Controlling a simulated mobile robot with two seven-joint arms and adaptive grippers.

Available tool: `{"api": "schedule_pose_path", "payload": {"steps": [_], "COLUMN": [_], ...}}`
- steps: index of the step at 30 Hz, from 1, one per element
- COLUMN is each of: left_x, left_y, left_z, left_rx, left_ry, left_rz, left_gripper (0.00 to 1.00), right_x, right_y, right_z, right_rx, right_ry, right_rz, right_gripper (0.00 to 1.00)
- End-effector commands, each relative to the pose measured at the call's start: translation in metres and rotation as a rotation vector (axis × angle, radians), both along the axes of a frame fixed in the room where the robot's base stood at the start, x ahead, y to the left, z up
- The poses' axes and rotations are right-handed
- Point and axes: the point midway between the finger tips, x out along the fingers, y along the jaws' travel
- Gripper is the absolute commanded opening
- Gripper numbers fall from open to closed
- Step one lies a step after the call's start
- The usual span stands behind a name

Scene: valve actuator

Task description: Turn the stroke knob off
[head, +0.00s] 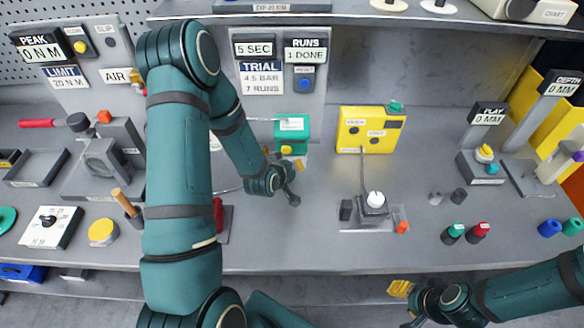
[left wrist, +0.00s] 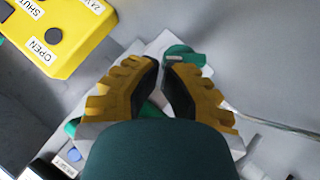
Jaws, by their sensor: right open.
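No label reading "stroke" is legible, so I cannot tell for sure which knob it is. In the left wrist view, a green knob-like part (left wrist: 185,56) shows just past the fingertips. The two fingers (left wrist: 160,68) stand with a narrow gap at their tips; whether they hold anything is unclear. My right gripper (head: 400,289) is open at the front edge, away from the devices.
A yellow box (head: 370,142) stands right of the green box; its OPEN and SHUT labels show in the left wrist view (left wrist: 58,35). A white-topped lever device (head: 374,200) is in front of it. A thin line runs to the green box.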

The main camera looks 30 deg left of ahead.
Motion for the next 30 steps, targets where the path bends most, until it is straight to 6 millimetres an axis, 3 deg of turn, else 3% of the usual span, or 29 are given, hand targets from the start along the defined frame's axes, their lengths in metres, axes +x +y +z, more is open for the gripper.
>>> {"api": "schedule_pose_path", "payload": {"steps": [11,22,30], "left_x": [0.003,0.008,0.009], "left_y": [-0.005,-0.013,-0.014], "left_z": [-0.001,-0.005,-0.009], "left_rx": [0.095,0.321,0.321], "left_ry": [0.057,0.195,0.197], "left_rz": [-0.003,-0.006,-0.001], "left_gripper": [0.0,0.0,0.0], "right_x": [0.0,0.0,0.0], "right_y": [0.0,0.0,0.001], "right_z": [-0.007,-0.011,-0.022], "right_rx": [-0.001,-0.002,-0.004], "right_ry": [0.0,0.0,0.001], "right_rz": [0.0,0.0,-0.001], "right_gripper": [0.47,0.47,0.47]}}
